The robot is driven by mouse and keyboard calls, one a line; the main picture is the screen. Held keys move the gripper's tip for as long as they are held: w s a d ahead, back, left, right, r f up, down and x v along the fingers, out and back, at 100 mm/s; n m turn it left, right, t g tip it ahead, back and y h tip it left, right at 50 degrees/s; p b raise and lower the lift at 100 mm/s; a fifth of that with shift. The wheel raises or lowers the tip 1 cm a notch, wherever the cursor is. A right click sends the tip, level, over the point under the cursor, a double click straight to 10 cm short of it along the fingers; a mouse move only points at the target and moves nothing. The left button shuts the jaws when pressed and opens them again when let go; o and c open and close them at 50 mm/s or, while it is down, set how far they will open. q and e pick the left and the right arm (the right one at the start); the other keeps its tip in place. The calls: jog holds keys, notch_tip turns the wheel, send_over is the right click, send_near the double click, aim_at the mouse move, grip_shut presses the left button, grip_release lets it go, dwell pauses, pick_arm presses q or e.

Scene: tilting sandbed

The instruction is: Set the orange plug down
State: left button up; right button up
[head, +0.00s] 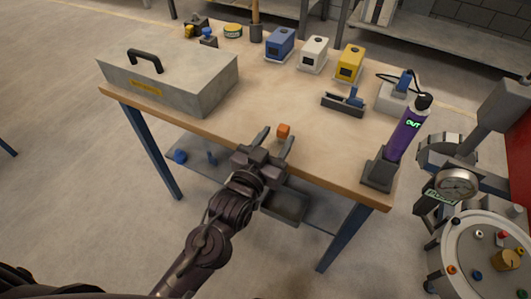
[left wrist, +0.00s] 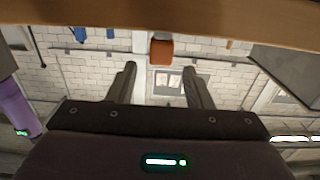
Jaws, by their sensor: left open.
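The orange plug (head: 283,130) is a small block standing on the wooden table (head: 228,121) near its front edge. In the left wrist view the orange plug (left wrist: 161,52) meets the table surface (left wrist: 90,17) at the top of the picture. My left gripper (head: 278,136) is open at the front edge of the table. Its fingertips (left wrist: 159,66) lie either side of the plug's line, with a clear gap on each side, and neither finger visibly touches it. My right gripper is not in view.
A grey metal case (head: 205,75) stands on the table's left. Blue (head: 280,43), white (head: 313,53) and yellow (head: 348,63) boxes stand at the back. A purple device (head: 406,135) stands in a dark holder at the right corner. Bare tabletop surrounds the plug.

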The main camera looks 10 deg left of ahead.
pick_arm(q)
jog(key=v, duration=0.5)
jog(key=shift+s+a, duration=0.1)
jog(key=shift+s, duration=0.2)
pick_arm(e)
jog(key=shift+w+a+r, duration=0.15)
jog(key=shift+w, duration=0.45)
pick_arm(q)
jog(key=shift+f, duration=0.1)
